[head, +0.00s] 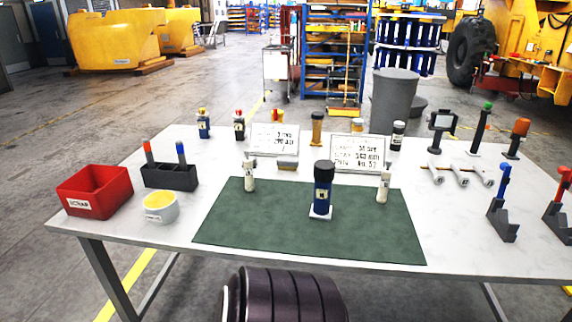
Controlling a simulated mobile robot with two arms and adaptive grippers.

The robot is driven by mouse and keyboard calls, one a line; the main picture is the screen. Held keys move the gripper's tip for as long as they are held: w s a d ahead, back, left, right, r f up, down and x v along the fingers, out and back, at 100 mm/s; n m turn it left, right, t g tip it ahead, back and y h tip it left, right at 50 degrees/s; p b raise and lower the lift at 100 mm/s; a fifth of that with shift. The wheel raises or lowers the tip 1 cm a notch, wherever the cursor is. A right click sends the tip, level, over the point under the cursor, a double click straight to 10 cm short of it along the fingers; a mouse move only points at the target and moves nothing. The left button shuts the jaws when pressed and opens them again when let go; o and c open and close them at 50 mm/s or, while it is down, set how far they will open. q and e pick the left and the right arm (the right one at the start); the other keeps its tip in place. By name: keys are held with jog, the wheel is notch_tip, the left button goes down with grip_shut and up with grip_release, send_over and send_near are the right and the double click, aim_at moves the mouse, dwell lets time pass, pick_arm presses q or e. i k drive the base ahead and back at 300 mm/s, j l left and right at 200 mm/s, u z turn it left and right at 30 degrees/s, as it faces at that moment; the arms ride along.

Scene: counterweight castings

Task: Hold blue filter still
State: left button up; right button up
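A dark blue cylinder with a black top, the blue filter (322,196), stands upright on a small white square base (320,213). It is near the middle of the green mat (285,235) on the table. Nothing touches its sides. Neither of my grippers is in the head view, so I cannot see whether they are open or shut.
Small pale bottles stand left (249,180) and right (383,188) of the filter. A red bin (95,192), black holder (170,177) and white cup (160,208) are at left. Sign boards (357,153) stand behind; stands (502,215) are right. The mat's front is clear.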

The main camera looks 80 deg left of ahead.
aim_at(321, 209)
jog(key=u, duration=2.4)
